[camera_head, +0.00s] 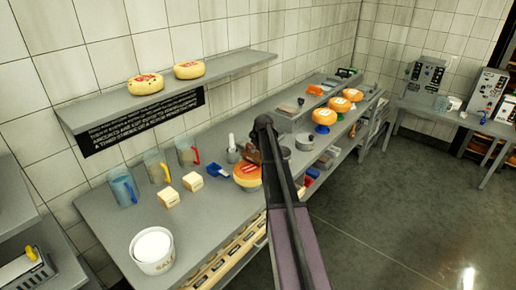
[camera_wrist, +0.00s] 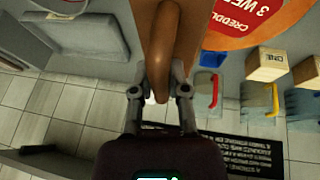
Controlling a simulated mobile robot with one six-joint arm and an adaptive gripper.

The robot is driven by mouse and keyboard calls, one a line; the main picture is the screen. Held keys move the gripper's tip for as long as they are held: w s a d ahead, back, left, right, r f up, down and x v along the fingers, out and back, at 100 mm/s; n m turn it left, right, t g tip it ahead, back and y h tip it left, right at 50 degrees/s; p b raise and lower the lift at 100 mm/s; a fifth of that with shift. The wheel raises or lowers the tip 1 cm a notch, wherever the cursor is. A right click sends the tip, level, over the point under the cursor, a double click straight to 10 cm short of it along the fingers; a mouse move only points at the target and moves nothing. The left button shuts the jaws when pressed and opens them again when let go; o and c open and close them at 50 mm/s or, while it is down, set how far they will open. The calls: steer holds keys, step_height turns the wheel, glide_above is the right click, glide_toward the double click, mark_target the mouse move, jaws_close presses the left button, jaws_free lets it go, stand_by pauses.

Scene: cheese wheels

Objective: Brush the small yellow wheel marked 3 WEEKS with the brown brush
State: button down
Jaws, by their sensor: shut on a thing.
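My gripper (camera_wrist: 161,85) is shut on the handle of the brown brush (camera_wrist: 170,35) in the wrist view. The brush's far end runs out of the top of that view. The wheel marked 3 WEEKS (camera_wrist: 240,35) shows at the top right there, orange-yellow with a red label, close beside the brush. In the head view the wheel (camera_head: 247,180) sits on the counter, partly hidden by my arm. The brush (camera_head: 252,151) shows at the wheel's back edge. I cannot tell whether its bristles touch the wheel. The gripper's fingers are mostly hidden behind my arm in the head view.
Two pale cheese blocks (camera_head: 181,188), a blue scoop (camera_head: 217,171) and several jugs (camera_head: 157,168) stand left of the wheel. A white salt tub (camera_head: 152,250) is at the front left. Several orange wheels (camera_head: 338,104) stand further right. A wall shelf (camera_head: 170,96) holds two wheels.

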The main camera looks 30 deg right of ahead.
steer(key=shift+a, duration=0.65)
steer(key=shift+s+a, duration=0.1)
steer(key=shift+a, duration=1.55)
steer(key=shift+a, duration=0.1)
steer(key=shift+s+a, duration=0.15)
steer(key=shift+a, duration=0.65)
steer(key=shift+s+a, duration=0.1)
steer(key=shift+a, duration=0.7)
steer(key=shift+a, duration=0.15)
steer(key=shift+s+a, duration=0.1)
steer(key=shift+a, duration=1.4)
steer(key=shift+r, duration=0.1)
